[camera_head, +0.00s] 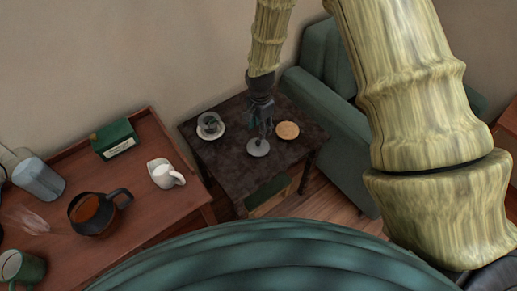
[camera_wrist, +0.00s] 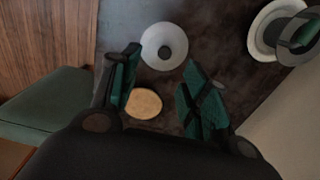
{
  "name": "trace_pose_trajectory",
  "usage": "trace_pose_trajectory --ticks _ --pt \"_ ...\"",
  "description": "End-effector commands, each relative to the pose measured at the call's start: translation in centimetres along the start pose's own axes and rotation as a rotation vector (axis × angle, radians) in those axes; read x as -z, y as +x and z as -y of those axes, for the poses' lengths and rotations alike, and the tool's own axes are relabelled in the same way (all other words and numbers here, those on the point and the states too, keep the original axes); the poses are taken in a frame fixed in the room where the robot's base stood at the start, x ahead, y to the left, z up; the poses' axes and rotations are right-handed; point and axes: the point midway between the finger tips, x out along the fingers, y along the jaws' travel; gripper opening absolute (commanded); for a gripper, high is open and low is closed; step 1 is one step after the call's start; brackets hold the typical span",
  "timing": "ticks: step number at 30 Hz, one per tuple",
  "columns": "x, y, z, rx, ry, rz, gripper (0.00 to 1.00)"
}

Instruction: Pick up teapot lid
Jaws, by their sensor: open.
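The teapot lid appears to be the pale grey disc (camera_head: 258,149) on the dark side table (camera_head: 232,166). In the wrist view the disc (camera_wrist: 178,42) has a dark round centre and lies just beyond the fingertips. My gripper (camera_head: 262,130) points down above the table close to the disc; in the head view it overlaps the disc's far edge. In the wrist view my gripper (camera_wrist: 161,60) has its two green-padded fingers apart with nothing between them. I cannot tell the exact height of the fingertips above the disc.
A round tan piece (camera_head: 288,130) lies right of the gripper. A cup on a saucer (camera_head: 210,125) stands to the left. A green armchair (camera_head: 335,125) borders the table. The wooden table (camera_head: 140,215) at left holds a coffee pot (camera_head: 96,212), white jug (camera_head: 165,174) and green box (camera_head: 115,138).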

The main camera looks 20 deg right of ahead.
Motion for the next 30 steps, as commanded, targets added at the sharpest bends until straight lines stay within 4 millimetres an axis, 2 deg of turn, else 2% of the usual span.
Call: trace_pose_trajectory --ticks 4,15,25,30 --pt "0.3 -0.1 0.5 -0.004 0.031 -0.003 0.45" --pt "0.3 4.0 0.6 -0.003 0.031 -0.003 0.45" --pt "0.2 5.4 0.6 -0.003 0.03 -0.003 0.45" --pt "0.0 7.0 0.7 -0.003 0.03 -0.003 0.45"
